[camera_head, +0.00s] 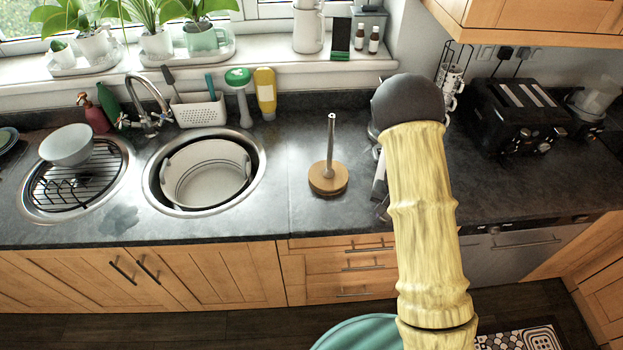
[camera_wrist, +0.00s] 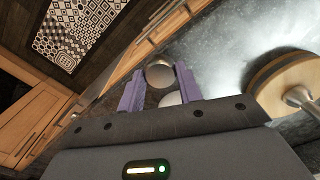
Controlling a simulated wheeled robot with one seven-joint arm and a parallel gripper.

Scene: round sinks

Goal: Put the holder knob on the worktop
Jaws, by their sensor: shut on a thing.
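In the wrist view, my gripper (camera_wrist: 160,76) has its two purple fingers closed on the holder knob (camera_wrist: 160,74), a small rounded silvery piece. A second pale rounded shape shows just below it between the fingers; I cannot tell if it is part of the knob. The knob is by the front edge of the dark worktop (camera_head: 290,215); I cannot tell whether it touches the surface. The holder (camera_head: 328,178), a round wooden base with an upright metal rod, stands on the worktop. It also shows at right in the wrist view (camera_wrist: 290,82). In the head view my arm hides most of the gripper and the knob.
A round sink (camera_head: 150,190) with a white tub (camera_head: 205,175) lies left of the holder, with a second sink (camera_head: 30,205) beyond. A black toaster (camera_head: 520,115) and a mug rack (camera_head: 450,85) stand at right. Bare worktop surrounds the holder.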

